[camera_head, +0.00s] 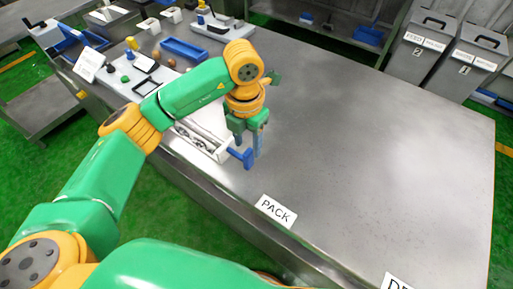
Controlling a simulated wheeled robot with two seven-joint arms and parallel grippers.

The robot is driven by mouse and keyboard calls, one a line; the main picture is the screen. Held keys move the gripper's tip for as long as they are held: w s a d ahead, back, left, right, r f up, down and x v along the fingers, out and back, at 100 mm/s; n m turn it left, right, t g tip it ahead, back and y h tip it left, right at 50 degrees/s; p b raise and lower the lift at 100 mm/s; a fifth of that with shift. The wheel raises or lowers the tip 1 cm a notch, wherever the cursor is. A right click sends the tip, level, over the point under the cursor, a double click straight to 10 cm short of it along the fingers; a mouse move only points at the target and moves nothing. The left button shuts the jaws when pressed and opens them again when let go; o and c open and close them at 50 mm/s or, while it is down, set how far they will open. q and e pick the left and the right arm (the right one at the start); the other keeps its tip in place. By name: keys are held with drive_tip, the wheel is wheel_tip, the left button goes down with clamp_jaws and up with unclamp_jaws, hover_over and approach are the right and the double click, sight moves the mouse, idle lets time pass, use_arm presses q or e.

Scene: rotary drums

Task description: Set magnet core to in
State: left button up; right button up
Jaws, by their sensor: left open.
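My left gripper (249,141) points down over the near edge of the metal table, its fingers apart. A blue handle (242,157) shows right at its fingertips; whether they touch it I cannot tell. The handle is at the right end of a long pale housing (205,141) with dark round parts inside. This looks like the magnet unit, but no label on it is readable. My left forearm and gripper hide part of the housing, and how far the core sits in or out is unclear. My right gripper is not in view.
A blue tray (184,50) and a board with coloured knobs (135,72) are at the left. Grey bins (421,50) stand behind at the right. The table's middle and right are clear.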

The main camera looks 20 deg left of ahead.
sight(249, 159)
use_arm(q)
drive_tip(key=shift+w+d+f+p, duration=0.15)
drive_tip(key=shift+w+f+p, duration=0.15)
drive_tip(key=shift+f, duration=0.3)
drive_tip(key=shift+w+d+f+p, duration=0.15)
drive_tip(key=shift+w+f, duration=0.15)
drive_tip(key=shift+f, duration=0.3)
drive_tip(key=f, duration=0.1)
drive_tip(key=s+f, duration=0.1)
drive_tip(key=f+p, duration=0.1)
drive_tip(key=shift+s+a+f, duration=0.4)
drive_tip(key=shift+w+f, duration=0.1)
drive_tip(key=shift+f, duration=0.25)
drive_tip(key=shift+w+d+f, duration=0.15)
drive_tip(key=shift+w, duration=0.15)
drive_tip(key=shift+s, duration=0.1)
clamp_jaws()
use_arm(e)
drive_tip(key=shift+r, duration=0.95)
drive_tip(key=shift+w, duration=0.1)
